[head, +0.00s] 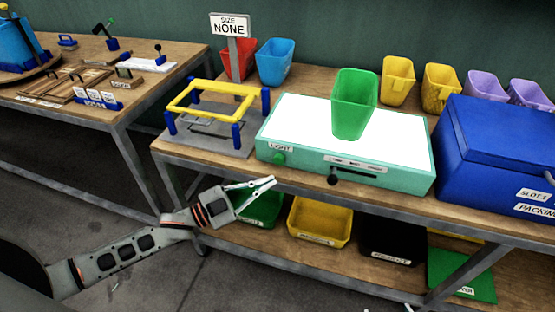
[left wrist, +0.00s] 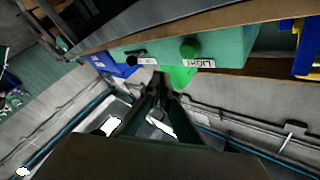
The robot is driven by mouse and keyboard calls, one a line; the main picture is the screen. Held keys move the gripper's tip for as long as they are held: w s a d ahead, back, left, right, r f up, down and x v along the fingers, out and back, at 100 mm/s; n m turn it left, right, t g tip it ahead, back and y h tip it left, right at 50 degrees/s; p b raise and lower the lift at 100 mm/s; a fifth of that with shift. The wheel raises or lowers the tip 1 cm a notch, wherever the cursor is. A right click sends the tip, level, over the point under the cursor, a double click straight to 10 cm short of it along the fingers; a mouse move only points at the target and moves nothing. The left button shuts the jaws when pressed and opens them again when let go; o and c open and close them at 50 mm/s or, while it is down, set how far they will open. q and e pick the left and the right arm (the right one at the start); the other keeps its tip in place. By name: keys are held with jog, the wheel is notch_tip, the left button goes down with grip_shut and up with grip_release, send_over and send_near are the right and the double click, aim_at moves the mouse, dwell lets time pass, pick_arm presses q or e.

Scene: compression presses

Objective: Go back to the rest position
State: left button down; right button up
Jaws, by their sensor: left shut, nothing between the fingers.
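My left gripper (head: 262,186) is in front of the near edge of the middle table, just below the front of the light box, with its fingers together and nothing between them. It also shows in the left wrist view (left wrist: 160,82), shut and pointing toward the light box. The teal light box (head: 390,178) has a bright white top and a green knob (head: 279,158) by the label LIGHT. A green translucent cup (head: 354,103) stands on its top.
A yellow and blue frame (head: 211,97) stands left of the light box, a blue box (head: 500,150) right. Yellow (head: 320,222) and other bins sit on the lower shelf. Another table (head: 130,105) is at left.

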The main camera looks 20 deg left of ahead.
pick_arm(q)
jog(key=shift+s, duration=0.4)
pick_arm(e)
jog(key=shift+r, duration=0.2)
pick_arm(q)
jog(key=s+a+f+n+g+y, duration=0.2)
jog(key=s+f+n+y, duration=0.9)
jog(key=s+f, duration=0.8)
jog(key=shift+s+a+f+n+g+y, duration=0.2)
jog(key=shift+a+f+n+g+y, duration=0.2)
jog(key=shift+f+n, duration=0.45)
pick_arm(e)
jog(key=shift+s+a+f+g, duration=0.15)
jog(key=shift+s+f, duration=0.25)
jog(key=shift+f, duration=0.15)
jog(key=shift+s+a+f+g, duration=0.1)
jog(key=shift+s+f+g, duration=0.05)
jog(key=shift+s+f, duration=0.3)
jog(key=shift+w+r, duration=0.2)
jog(key=shift+s+f, duration=0.1)
jog(key=shift+f, duration=0.1)
